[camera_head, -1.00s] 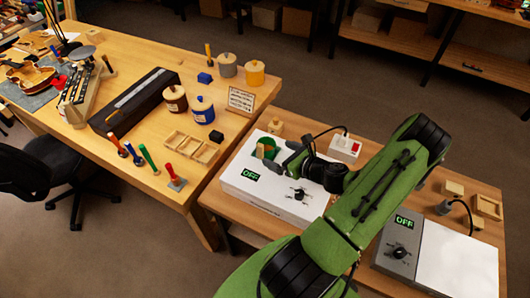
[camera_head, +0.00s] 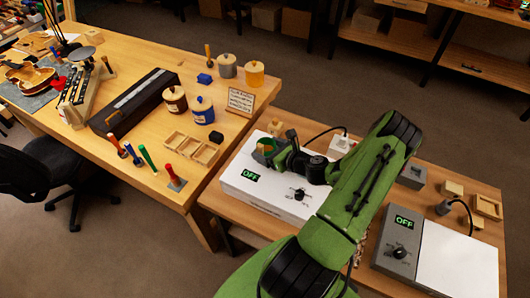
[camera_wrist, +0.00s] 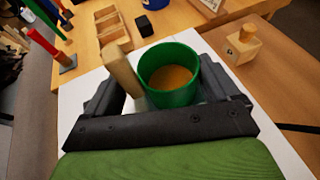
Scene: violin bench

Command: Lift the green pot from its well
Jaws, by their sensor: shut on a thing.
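The green pot (camera_wrist: 165,95) is round and open at the top, with an amber content inside. In the wrist view it sits between my gripper's dark fingers (camera_wrist: 165,92), and a pale wooden handle (camera_wrist: 122,70) stands at its left side. In the head view the pot (camera_head: 258,157) is at the back left of the white box (camera_head: 236,187), whose display reads OFF. My gripper (camera_head: 272,156) is shut on the pot there. The well is hidden, and I cannot tell how far the pot stands above it.
A wooden bottle-like block (camera_wrist: 242,42) stands behind the box, to the right in the wrist view. A grey unit (camera_head: 398,243) reading OFF is at the right. Handled tools, a divided wooden tray (camera_head: 190,147) and lidded jars are on the left bench.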

